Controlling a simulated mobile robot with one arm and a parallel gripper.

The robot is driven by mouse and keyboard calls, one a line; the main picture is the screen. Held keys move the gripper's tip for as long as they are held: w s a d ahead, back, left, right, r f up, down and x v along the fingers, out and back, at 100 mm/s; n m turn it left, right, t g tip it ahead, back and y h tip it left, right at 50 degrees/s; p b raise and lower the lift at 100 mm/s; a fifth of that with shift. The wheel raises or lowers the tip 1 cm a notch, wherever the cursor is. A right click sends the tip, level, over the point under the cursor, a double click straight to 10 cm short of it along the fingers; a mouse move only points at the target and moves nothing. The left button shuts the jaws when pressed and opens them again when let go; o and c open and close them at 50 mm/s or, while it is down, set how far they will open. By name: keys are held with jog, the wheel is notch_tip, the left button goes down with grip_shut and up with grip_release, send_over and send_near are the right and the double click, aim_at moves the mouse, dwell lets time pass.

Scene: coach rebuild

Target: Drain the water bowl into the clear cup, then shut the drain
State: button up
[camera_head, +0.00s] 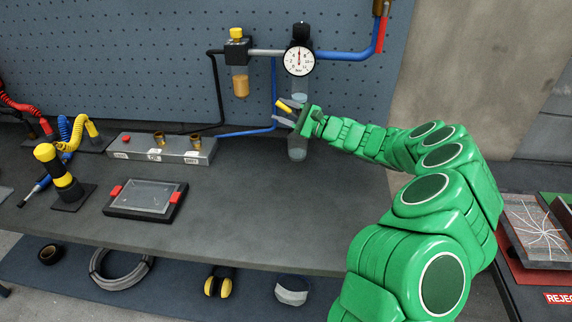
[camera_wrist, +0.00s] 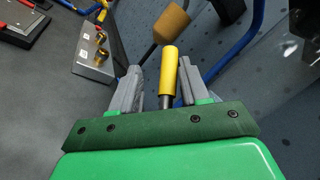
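The water bowl (camera_head: 299,98) is a clear bowl hanging under the round gauge, with pale blue liquid in it. The clear cup (camera_head: 297,152) is below it, partly hidden by my gripper (camera_head: 284,112). A yellow-sleeved lever (camera_head: 290,104) on a metal stem juts out between my fingers, just below the water bowl. In the wrist view my gripper (camera_wrist: 160,68) is open, its grey fingers on either side of the yellow lever (camera_wrist: 169,68). There is a clear gap at the left finger; the right finger is close to the sleeve. The drain outlet is hidden.
An amber bowl (camera_head: 241,85) hangs left of the gauge (camera_head: 299,61); it also shows in the wrist view (camera_wrist: 172,22). A blue hose (camera_head: 274,90) runs down beside my gripper. A grey manifold box (camera_head: 170,150) and a framed panel (camera_head: 145,197) are on the bench at left.

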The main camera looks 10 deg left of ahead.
jog(key=s+d+n+g+h, duration=0.2)
jog(key=s+d+h, duration=0.15)
jog(key=d, duration=0.35)
jog(key=s+a+r+n+g+h, duration=0.1)
jog(key=s+a+r+n+g, duration=0.2)
jog(key=s, duration=0.4)
jog(key=s+a+r+n+g+h, duration=0.1)
jog(key=s+a+r+n, duration=0.1)
jog(key=s+r, duration=0.35)
jog(key=s+d+f+n+g+h, duration=0.1)
jog(key=s+n+h, duration=0.3)
jog(key=s, duration=1.2)
jog(key=shift+d+f+g, duration=0.4)
jog(key=shift+d+f, duration=0.05)
jog(key=shift+d, duration=0.15)
